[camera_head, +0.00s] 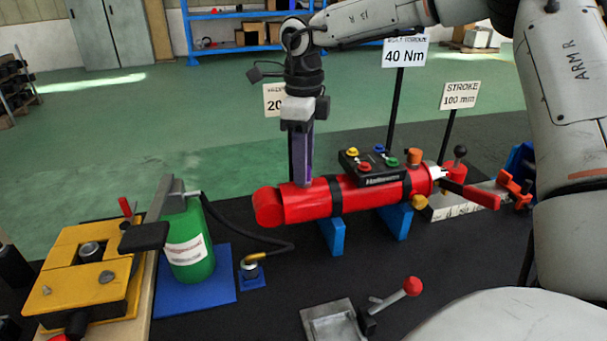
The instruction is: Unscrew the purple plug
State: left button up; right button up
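A red cylinder (312,201) lies across two blue supports (331,237) on the dark mat. My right gripper (302,181) comes down from above, its fingertips at the top of the cylinder near its left end. A narrow purple strip (309,155) shows along the fingers; I cannot tell whether it is part of the plug or of the gripper. The purple plug is not clearly visible elsewhere. The fingers look edge-on, so their opening is unclear. My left gripper is not in view.
A black control box (370,178) with coloured buttons sits on the cylinder. An orange plug (414,156) and a yellow plug (420,202) are at its right end. A green bottle (188,250) and a yellow fixture (68,283) stand left. A red-knobbed lever (412,286) is in front.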

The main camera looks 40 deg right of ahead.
grip_shut()
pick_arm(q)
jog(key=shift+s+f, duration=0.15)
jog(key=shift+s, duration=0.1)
pick_arm(e)
jog(key=shift+r, duration=0.1)
jog(key=n, duration=0.3)
jog(key=shift+r+p, duration=0.1)
jog(key=shift+p, duration=0.2)
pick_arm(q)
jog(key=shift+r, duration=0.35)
pick_arm(e)
jog(key=shift+w+n, duration=0.1)
jog(key=shift+n, duration=1)
jog(key=shift+n+p, duration=0.3)
jog(key=shift+n, duration=0.8)
jog(key=n, duration=0.3)
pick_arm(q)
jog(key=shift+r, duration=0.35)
